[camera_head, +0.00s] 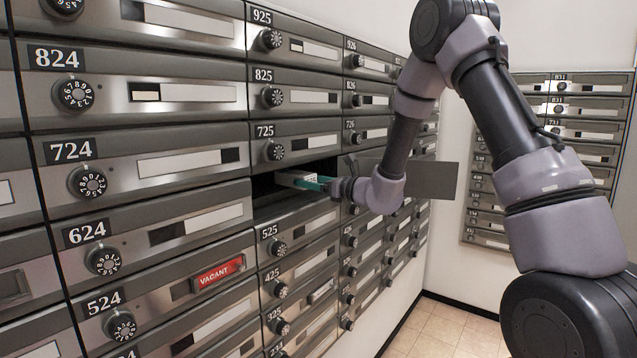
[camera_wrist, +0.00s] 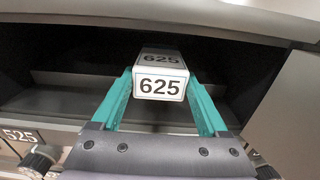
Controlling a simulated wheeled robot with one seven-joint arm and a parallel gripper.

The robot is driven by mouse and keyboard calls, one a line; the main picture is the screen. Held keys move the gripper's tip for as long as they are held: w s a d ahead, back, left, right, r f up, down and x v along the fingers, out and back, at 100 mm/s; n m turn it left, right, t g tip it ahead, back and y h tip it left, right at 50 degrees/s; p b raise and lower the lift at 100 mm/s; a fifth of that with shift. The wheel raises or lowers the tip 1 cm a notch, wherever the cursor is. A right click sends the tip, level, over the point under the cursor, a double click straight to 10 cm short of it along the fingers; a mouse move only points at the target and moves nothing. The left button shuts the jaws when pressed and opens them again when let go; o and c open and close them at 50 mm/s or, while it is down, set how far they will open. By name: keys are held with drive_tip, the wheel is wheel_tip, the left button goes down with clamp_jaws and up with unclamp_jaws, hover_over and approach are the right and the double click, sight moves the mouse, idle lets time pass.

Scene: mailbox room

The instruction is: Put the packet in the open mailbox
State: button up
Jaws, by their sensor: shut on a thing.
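The packet (camera_wrist: 160,84) is a small white box with the label 625, held between the teal fingers of my gripper (camera_wrist: 160,92). My gripper is shut on it. The open mailbox (camera_wrist: 62,103) is a dark slot that fills most of the wrist view, with the packet in front of its interior. In the head view the open mailbox (camera_head: 263,190) lies between boxes 725 and 525, its door (camera_head: 432,179) swung out to the right. There the packet (camera_head: 296,178) and my gripper (camera_head: 318,184) are at the opening. How deep the packet is cannot be told exactly.
Closed mailboxes surround the opening: box 725 (camera_head: 290,142) above, box 525 (camera_head: 300,236) below and box 624 (camera_head: 150,228) to the left. A second mailbox bank (camera_head: 490,215) stands on the right wall. The tiled floor (camera_head: 450,328) is clear.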

drive_tip(key=shift+w+a, duration=0.25)
drive_tip(key=shift+a, duration=0.1)
drive_tip(key=o, duration=1.2)
drive_tip(key=shift+f, duration=0.1)
drive_tip(key=shift+v, duration=6)
drive_tip(key=shift+s, duration=0.1)
